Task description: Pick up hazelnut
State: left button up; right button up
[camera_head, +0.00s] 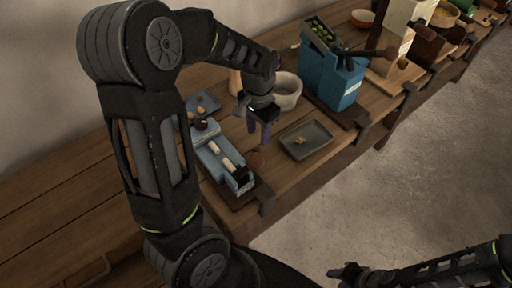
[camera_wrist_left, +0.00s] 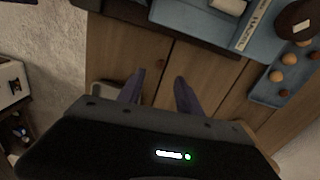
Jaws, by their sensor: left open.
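A small reddish-brown round thing (camera_wrist_left: 160,62), perhaps the hazelnut, lies on the wooden counter in the left wrist view, seen just beyond the gap between my left fingertips. I cannot make it out in the head view. Several tan and brown nut-like balls (camera_wrist_left: 270,76) lie on a blue tray at the right of the wrist view. My left gripper (camera_head: 258,132) points down over the counter, open and empty; its two fingers also show in the wrist view (camera_wrist_left: 160,82). My right gripper (camera_head: 346,272) is at the bottom of the head view, away from the counter, too dark to judge.
A grey tray (camera_head: 322,138) with small yellowish pieces lies right of my left gripper. A blue device (camera_head: 211,157) with pale rolls sits to the left. A pale mortar-like bowl (camera_head: 287,101) and a tall blue box (camera_head: 329,81) stand behind. Counter front edge is close.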

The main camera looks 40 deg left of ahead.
aim_at(257, 146)
pick_arm(q)
jog(key=shift+s+f+p, duration=0.15)
jog(key=shift+f+p, duration=0.4)
jog(key=shift+f, duration=2.05)
grip_shut()
